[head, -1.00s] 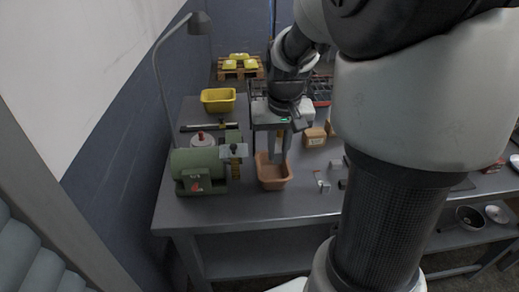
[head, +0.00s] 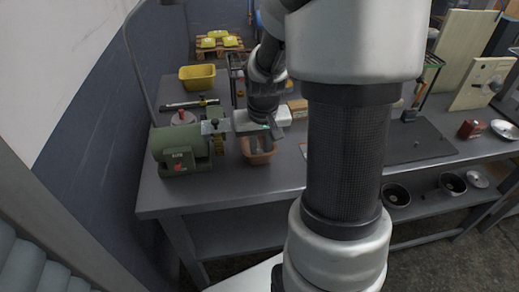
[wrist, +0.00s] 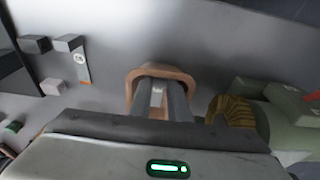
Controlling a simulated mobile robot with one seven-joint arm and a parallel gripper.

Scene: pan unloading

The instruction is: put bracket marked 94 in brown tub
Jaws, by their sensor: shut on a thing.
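The brown tub (head: 262,158) stands near the front edge of the bench, right of the green grinder; its rim also shows in the wrist view (wrist: 135,75). My gripper (head: 256,148) points down at the tub, its fingers overlapping the tub's opening. In the wrist view my gripper (wrist: 160,100) is shut on a small pale grey piece (wrist: 157,97), mostly hidden between the fingers. It looks like a bracket, but I cannot read its mark. How deep the fingers are in the tub is unclear.
The green grinder (head: 180,148) is close left of the tub. A yellow bin (head: 197,77) is behind. In the wrist view, grey blocks (wrist: 35,44) and an orange-and-white strip (wrist: 82,68) lie on the bench at left.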

